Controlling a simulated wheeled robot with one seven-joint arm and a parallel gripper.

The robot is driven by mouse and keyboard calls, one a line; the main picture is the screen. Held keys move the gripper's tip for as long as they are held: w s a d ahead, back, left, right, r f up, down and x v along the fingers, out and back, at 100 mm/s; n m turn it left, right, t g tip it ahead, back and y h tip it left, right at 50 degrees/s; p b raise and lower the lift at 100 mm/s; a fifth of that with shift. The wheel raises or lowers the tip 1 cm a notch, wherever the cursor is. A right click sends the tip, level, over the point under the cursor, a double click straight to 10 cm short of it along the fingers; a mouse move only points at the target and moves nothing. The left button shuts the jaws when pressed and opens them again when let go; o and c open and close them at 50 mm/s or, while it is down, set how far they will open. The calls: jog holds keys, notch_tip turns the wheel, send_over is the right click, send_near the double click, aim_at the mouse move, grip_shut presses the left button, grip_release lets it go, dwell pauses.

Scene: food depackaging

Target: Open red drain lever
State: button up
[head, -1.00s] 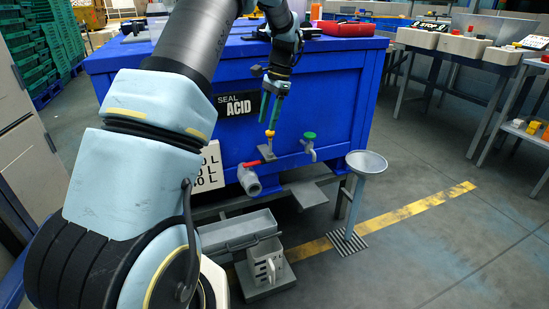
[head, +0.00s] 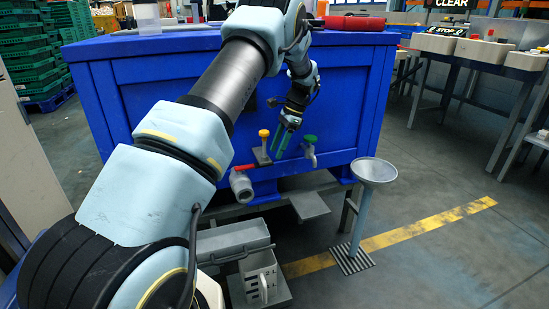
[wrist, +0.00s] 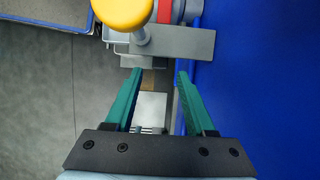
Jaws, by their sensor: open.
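The red drain lever (head: 245,168) sits on top of a grey drain pipe (head: 241,186) low on the front of the blue tank (head: 165,110). In the wrist view a piece of the red lever (wrist: 165,11) shows at the top edge, partly hidden beside the yellow knob (wrist: 122,10). My gripper (head: 279,156) is open and empty, pointing down in front of the tank, right of the lever and between the yellow knob and the green-topped tap (head: 310,142). In the wrist view its green fingers (wrist: 158,72) are spread below a grey bracket (wrist: 185,44), apart from the lever.
A grey funnel stand (head: 374,171) stands on the floor at the right. A grey tray (head: 232,241) and a pale slotted jug (head: 259,272) are below the pipe. The blue tank wall (wrist: 250,80) is close on the right of my fingers. Open floor lies at the right.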

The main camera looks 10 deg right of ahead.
aim_at(254, 166)
jog(key=shift+x, duration=1.5)
grip_shut()
jog(key=shift+r, duration=0.15)
